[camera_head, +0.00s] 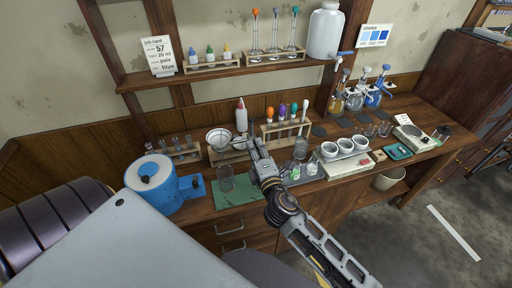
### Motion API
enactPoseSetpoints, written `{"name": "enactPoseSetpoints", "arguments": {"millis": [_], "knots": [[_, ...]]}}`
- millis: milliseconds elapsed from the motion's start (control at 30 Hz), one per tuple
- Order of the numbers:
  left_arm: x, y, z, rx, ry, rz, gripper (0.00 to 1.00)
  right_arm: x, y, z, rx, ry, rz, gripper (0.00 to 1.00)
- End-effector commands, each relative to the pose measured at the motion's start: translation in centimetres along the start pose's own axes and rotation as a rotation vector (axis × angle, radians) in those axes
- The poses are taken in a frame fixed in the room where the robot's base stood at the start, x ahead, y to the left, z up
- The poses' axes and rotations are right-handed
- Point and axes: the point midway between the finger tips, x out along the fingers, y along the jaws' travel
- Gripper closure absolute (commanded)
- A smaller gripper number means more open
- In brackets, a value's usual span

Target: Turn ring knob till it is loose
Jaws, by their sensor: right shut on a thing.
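My right gripper (256,148) reaches in from the lower right and is shut at the right side of a ring holding a white bowl (218,137). The ring knob is hidden between its fingers, so I cannot tell how far it is turned. The bowl sits level above a wooden base (222,157) at the back of the bench. My left gripper is not in view.
A blue device (152,183) stands at left. A rack of coloured droppers (286,124), small bottles and white cups (345,146) crowd the right side. A shelf (215,70) hangs above.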

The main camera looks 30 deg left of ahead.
Motion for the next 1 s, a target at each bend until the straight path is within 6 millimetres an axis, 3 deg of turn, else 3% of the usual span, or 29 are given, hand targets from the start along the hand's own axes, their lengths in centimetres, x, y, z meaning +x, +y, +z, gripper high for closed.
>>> {"name": "enactPoseSetpoints", "arguments": {"millis": [400,433,600,1000], "knots": [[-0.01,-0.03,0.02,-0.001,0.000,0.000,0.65,-0.01,-0.03,-0.06,-0.008,0.001,0.000,1.00],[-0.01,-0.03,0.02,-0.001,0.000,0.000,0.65,-0.01,-0.03,-0.07,-0.008,0.001,0.000,0.80],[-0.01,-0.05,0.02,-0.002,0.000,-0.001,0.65,-0.01,-0.03,-0.06,-0.008,0.001,0.000,0.59],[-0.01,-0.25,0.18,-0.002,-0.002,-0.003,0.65,-0.15,-0.03,-0.03,-0.007,0.000,0.000,0.59]]}}
